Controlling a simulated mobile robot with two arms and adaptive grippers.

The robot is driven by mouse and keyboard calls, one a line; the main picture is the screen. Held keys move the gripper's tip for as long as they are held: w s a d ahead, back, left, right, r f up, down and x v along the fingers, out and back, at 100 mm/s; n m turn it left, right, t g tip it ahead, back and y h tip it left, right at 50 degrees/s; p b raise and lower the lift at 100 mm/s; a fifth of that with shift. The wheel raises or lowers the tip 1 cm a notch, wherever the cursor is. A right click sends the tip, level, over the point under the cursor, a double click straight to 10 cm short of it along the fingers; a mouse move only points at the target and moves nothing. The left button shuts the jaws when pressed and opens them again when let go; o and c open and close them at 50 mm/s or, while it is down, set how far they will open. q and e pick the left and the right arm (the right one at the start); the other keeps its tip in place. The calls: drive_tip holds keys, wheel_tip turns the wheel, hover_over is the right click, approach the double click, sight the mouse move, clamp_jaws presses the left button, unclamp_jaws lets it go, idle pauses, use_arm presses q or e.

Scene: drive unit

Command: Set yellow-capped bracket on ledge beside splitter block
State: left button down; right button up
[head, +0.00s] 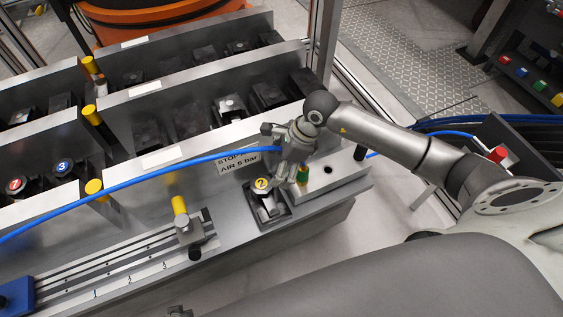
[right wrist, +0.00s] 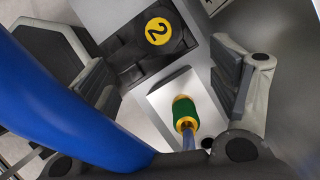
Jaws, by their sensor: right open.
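A grey metal bracket (head: 189,232) with an upright yellow cap (head: 179,204) stands at the end of the slotted rail, left of my right gripper (head: 290,170). The right gripper is open above the ledge (head: 335,172). In the right wrist view its fingers (right wrist: 168,85) stand wide apart with nothing gripped. A pale metal block (right wrist: 165,100) with a green and yellow fitting (right wrist: 185,112) shows between and below them. The fitting also shows in the head view (head: 302,175). I cannot tell which part is the splitter block. My left gripper is not in view.
A black block with a yellow "2" disc (head: 262,184) sits left of the fitting. A blue hose (head: 120,182) crosses the head view and passes close to the right gripper. Slanted metal dividers with black blocks rise behind. The ledge's right end looks mostly bare.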

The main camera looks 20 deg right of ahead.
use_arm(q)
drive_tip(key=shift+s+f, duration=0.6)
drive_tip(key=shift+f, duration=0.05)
use_arm(e)
drive_tip(key=shift+d+r, duration=0.15)
drive_tip(key=shift+r, duration=0.25)
drive_tip(key=shift+s, duration=0.1)
